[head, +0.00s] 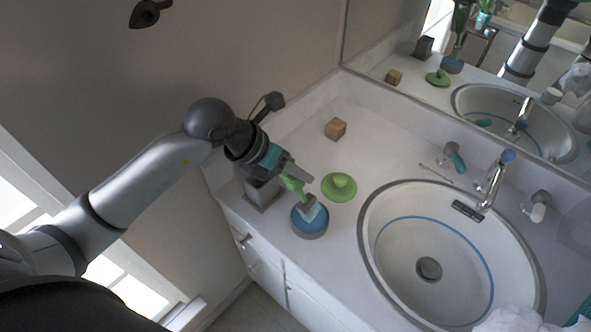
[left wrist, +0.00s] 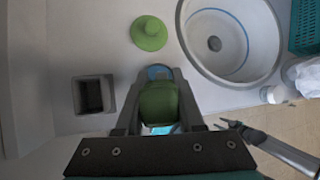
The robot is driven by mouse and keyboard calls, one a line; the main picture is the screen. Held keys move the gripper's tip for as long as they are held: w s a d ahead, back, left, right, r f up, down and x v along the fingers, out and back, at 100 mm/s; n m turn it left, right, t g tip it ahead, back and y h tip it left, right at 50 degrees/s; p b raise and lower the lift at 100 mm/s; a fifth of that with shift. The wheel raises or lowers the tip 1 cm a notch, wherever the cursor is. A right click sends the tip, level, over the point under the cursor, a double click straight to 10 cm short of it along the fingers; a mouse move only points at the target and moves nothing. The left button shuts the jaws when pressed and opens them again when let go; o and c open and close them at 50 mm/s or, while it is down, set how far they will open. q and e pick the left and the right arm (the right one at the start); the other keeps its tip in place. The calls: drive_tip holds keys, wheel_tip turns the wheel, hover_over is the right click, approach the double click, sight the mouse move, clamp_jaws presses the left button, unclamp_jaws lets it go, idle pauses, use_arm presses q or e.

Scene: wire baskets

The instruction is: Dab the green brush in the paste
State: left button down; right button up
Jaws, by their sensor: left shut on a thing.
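My left gripper (head: 297,178) is shut on the green handle of the brush (head: 292,185). The handle fills the space between the fingers in the left wrist view (left wrist: 158,104). The brush's pale teal head (head: 314,212) points down at the round blue-grey paste dish (head: 308,232) and overlaps its top. I cannot tell whether the bristles touch the paste. The dish is mostly hidden behind the brush in the left wrist view. Part of my right arm, with its gripper (left wrist: 230,125), shows at lower right there; its jaws are unclear.
A green knobbed lid (head: 340,187) lies beside the dish. A grey square holder (left wrist: 93,95) stands close to my left gripper. A wooden cube (head: 335,129) sits farther back. The sink (head: 395,265) and faucet (head: 493,180) are at right; a mirror (head: 410,50) is behind.

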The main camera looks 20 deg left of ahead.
use_arm(q)
drive_tip(key=shift+r+p, duration=2.1)
drive_tip(key=shift+r, duration=0.8)
